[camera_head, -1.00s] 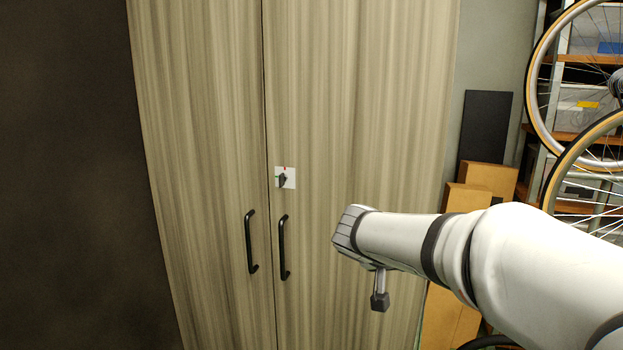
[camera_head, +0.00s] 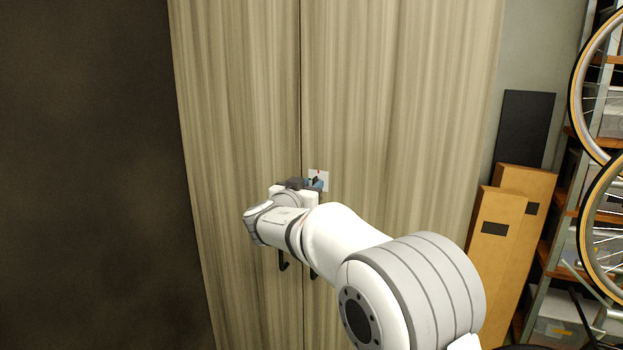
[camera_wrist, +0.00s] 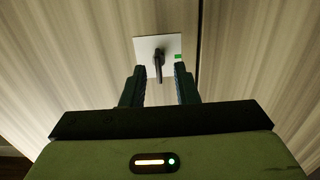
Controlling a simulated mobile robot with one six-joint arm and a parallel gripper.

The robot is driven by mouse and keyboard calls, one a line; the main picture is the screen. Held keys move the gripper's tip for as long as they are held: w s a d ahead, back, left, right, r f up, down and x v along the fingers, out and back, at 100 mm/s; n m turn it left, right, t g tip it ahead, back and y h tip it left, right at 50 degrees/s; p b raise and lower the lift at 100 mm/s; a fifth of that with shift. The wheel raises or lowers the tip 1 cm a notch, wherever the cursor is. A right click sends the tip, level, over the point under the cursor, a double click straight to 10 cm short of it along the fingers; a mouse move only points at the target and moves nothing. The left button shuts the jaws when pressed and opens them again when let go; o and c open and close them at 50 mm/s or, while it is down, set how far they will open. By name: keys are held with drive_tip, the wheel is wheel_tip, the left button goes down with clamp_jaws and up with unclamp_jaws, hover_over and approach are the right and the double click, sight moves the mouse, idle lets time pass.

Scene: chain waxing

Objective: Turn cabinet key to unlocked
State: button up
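The cabinet (camera_head: 400,110) has two tall wood-grain doors with a narrow seam between them. My gripper (camera_wrist: 159,84) is open, with one finger on each side of the key and visible gaps to both. In the head view my gripper (camera_head: 316,184) is at the plate and hides part of it and the key.
The black door handles (camera_head: 283,262) are mostly hidden behind my arm. Cardboard boxes (camera_head: 480,250) and a dark panel (camera_head: 525,125) stand right of the cabinet. Bicycle wheels (camera_head: 600,225) and a shelf are at the far right.

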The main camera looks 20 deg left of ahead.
drive_tip(key=shift+w+d, duration=0.1)
drive_tip(key=shift+w, duration=0.6)
clamp_jaws()
